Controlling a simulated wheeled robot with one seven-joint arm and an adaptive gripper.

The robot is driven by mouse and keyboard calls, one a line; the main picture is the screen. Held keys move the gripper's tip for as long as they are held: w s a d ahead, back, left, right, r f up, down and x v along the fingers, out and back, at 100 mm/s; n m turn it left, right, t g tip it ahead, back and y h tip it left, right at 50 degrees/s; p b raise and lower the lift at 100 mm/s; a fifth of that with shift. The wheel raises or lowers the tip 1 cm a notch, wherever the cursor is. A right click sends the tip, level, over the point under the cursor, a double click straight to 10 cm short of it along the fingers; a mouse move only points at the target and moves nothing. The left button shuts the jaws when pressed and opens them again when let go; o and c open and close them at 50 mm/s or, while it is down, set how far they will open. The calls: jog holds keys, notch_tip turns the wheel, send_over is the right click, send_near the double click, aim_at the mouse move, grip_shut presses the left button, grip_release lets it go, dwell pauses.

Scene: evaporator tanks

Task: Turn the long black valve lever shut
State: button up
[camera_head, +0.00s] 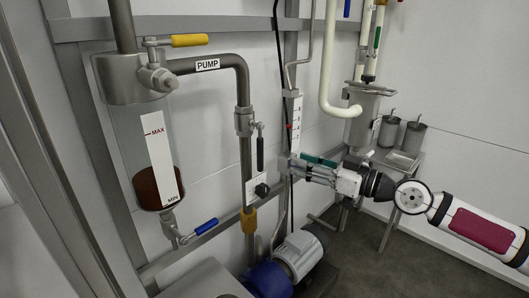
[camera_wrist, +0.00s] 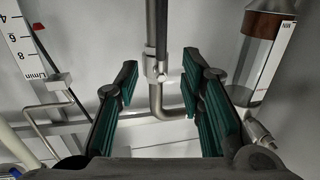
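The long black valve lever (camera_head: 260,150) hangs straight down from a metal valve (camera_head: 244,122) on the pipe below the PUMP label, nearly parallel to the pipe. In the wrist view, which is upside down, the lever (camera_wrist: 161,28) runs up from the valve body (camera_wrist: 155,68) at the top middle. My gripper (camera_head: 292,166) is to the right of the lever in the head view and apart from it. In the wrist view my gripper (camera_wrist: 160,78) is open and empty, its green-padded fingers spread on either side of the valve and pipe, touching neither as far as I can see.
A flow meter (camera_head: 295,122) stands close behind my gripper. A yellow-handled valve (camera_head: 190,40) and a blue-handled valve (camera_head: 206,227) are at the left, around a glass tank (camera_head: 150,150). A black knob (camera_head: 262,190) and a blue-grey pump (camera_head: 298,255) are below.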

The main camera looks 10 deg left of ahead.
jog(key=b, duration=0.2)
send_over(260, 171)
jog(key=shift+w, duration=0.45)
grip_shut()
